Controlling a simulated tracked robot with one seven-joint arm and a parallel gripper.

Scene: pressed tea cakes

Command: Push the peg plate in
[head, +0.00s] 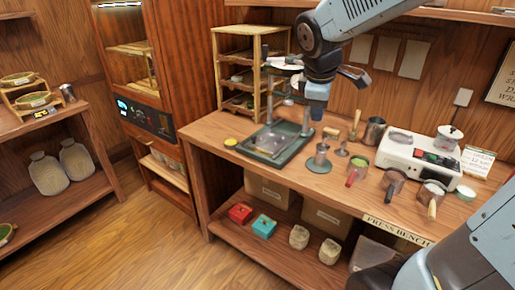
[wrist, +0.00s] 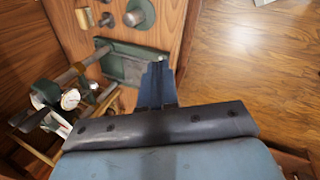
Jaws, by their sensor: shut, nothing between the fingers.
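The press stands on the bench with a dark green tray-like base (head: 291,155) and a pale flat piece (head: 264,146) lying in it. In the wrist view its green base (wrist: 128,62) lies just beyond my fingers, with a round white gauge (wrist: 70,99) to the left. I cannot tell for certain which part is the peg plate. My gripper (head: 317,112) points down above the bench, just right of the press, its fingers shut and empty. The fingers also show in the wrist view (wrist: 158,72), overlapping the base's edge in the picture; contact cannot be told.
A tiered wooden rack (head: 222,78) stands behind the press. A yellow disc (head: 231,142) lies near the left front edge.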

